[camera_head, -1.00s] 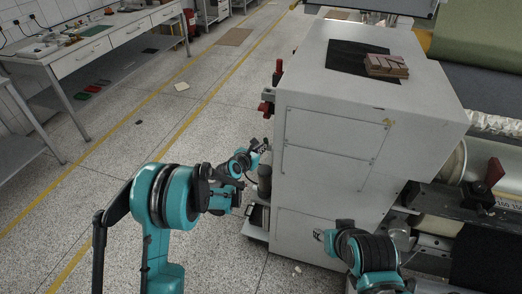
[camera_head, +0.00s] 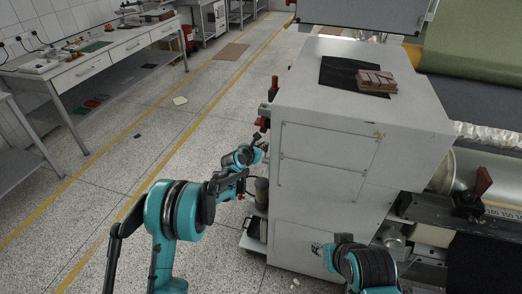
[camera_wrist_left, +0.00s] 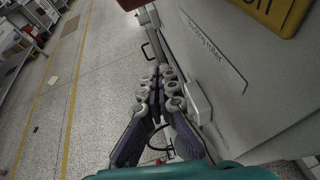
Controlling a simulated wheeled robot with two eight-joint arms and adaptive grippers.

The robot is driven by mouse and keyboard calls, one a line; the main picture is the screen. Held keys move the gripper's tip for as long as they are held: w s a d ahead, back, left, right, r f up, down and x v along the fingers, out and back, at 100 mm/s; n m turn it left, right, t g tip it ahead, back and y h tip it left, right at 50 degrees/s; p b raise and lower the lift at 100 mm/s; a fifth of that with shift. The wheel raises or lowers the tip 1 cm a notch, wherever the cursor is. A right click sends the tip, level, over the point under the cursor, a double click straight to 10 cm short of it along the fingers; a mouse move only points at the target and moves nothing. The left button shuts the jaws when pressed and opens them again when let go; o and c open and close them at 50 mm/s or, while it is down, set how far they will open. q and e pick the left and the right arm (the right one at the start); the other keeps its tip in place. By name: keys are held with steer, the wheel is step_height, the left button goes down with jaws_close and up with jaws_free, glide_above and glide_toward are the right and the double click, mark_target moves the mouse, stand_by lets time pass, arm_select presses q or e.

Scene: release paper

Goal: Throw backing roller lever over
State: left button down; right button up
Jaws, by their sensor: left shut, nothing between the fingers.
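Red handles show on the left side of the white machine (camera_head: 345,165): a lower one (camera_head: 264,117) and an upper one (camera_head: 274,84). I cannot tell which is the backing roller lever. My left gripper (camera_head: 262,148) is just below the lower handle, close to the machine's left side, apart from it as far as I can see. In the left wrist view my left gripper (camera_wrist_left: 161,84) is shut and empty, its fingertips together. A grey bar (camera_wrist_left: 149,22) runs beyond them, with a red part (camera_wrist_left: 129,4) at the top edge. My right gripper is out of view.
Another red lever (camera_head: 482,181) stands on the roller section at the right. A dark mat (camera_head: 340,66) and a brown block (camera_head: 376,82) lie on the machine top. A bench (camera_head: 92,62) is at the left.

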arm_select(q)
steer(key=shift+w+d, duration=0.25)
steer(key=shift+w, duration=0.5)
steer(key=shift+r, duration=0.1)
steer(key=v, duration=1.2)
